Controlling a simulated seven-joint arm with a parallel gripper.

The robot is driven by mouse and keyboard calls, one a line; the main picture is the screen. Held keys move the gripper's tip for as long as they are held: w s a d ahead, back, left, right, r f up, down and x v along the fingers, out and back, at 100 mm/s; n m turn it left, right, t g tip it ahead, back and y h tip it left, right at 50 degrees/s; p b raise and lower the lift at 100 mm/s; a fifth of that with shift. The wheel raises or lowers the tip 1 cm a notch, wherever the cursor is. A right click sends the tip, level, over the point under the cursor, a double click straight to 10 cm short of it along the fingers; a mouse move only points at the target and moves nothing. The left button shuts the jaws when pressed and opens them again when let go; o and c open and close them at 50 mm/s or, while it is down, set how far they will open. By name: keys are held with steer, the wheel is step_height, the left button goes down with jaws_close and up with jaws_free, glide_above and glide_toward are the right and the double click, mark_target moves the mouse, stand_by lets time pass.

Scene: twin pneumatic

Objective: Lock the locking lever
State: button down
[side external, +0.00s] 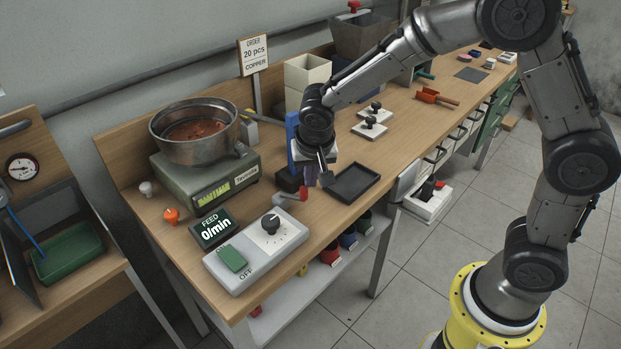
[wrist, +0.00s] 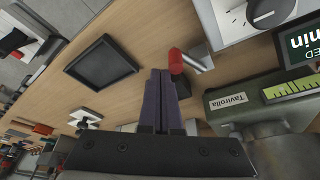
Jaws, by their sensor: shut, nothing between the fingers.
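The locking lever, with a red grip (side external: 303,193) and a light metal arm, sits low by the dark base in front of the blue column (side external: 292,135). In the wrist view its red end (wrist: 176,61) lies just to the right of my fingertips, with the metal arm reaching further right. My gripper (side external: 311,184) points down over the bench beside the lever. Its purple-grey fingers (wrist: 159,74) are together with nothing between them. Whether they touch the red end I cannot tell. The lever's pivot is mostly hidden.
A black tray (side external: 354,182) lies right of my gripper. The FEED display (side external: 213,229) and the control box with a dial (side external: 256,253) stand at the near end. A scale (side external: 207,178) carries a metal pan (side external: 195,142). Bare bench lies between the tray and the control box.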

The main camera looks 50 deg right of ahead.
steer(key=v, duration=0.9)
steer(key=shift+r, duration=0.25)
steer(key=shift+a, duration=0.1)
